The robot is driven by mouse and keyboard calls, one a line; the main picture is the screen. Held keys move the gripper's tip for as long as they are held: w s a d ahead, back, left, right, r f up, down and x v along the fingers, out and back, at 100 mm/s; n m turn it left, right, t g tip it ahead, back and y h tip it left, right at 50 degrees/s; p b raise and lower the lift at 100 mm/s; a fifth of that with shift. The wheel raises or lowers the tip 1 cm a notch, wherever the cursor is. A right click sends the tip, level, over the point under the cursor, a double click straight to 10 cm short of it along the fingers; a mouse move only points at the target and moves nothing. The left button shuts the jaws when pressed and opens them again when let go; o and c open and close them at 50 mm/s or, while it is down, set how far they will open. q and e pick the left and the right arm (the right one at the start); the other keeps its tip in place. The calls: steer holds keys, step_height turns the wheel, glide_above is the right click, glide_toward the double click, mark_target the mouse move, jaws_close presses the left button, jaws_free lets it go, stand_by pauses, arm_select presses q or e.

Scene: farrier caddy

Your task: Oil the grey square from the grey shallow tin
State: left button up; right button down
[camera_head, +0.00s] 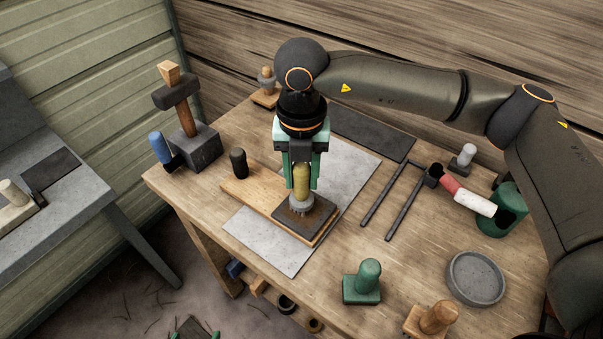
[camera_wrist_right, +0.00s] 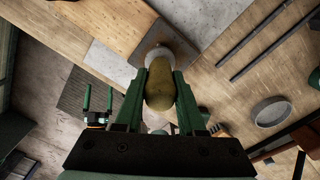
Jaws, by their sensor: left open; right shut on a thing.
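My right gripper (camera_head: 303,172) is shut on a brush with a yellowish handle (camera_head: 301,180) and grey collar. The brush is upright, its bristles at a dark grey-brown square (camera_head: 318,217) on a wooden board (camera_head: 245,193); I cannot tell how firmly they touch. The right wrist view shows the handle (camera_wrist_right: 160,85) between the green fingers, with the square (camera_wrist_right: 168,42) partly hidden behind it. The grey shallow tin (camera_head: 476,278), round, stands at the table's right front, apart from the brush. My left gripper (camera_head: 194,335) is open and empty at the bottom edge, mostly out of view.
A pale grey sheet (camera_head: 265,243) lies under the board. Dark tongs (camera_head: 392,200), a red-and-white handle (camera_head: 466,195) and a green cup (camera_head: 503,212) are to the right. A green knobbed block (camera_head: 363,282) stands in front. A hammer (camera_head: 180,100) stands at the back left.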

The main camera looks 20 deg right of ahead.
steer(key=shift+s+d, duration=0.75)
steer(key=shift+s, duration=0.2)
steer(key=shift+w+a+b, duration=0.45)
steer(key=shift+w+a, duration=0.3)
steer(key=shift+w, duration=0.2)
steer(key=shift+f, duration=0.1)
steer(key=shift+s+d, duration=0.75)
steer(key=shift+s, duration=0.2)
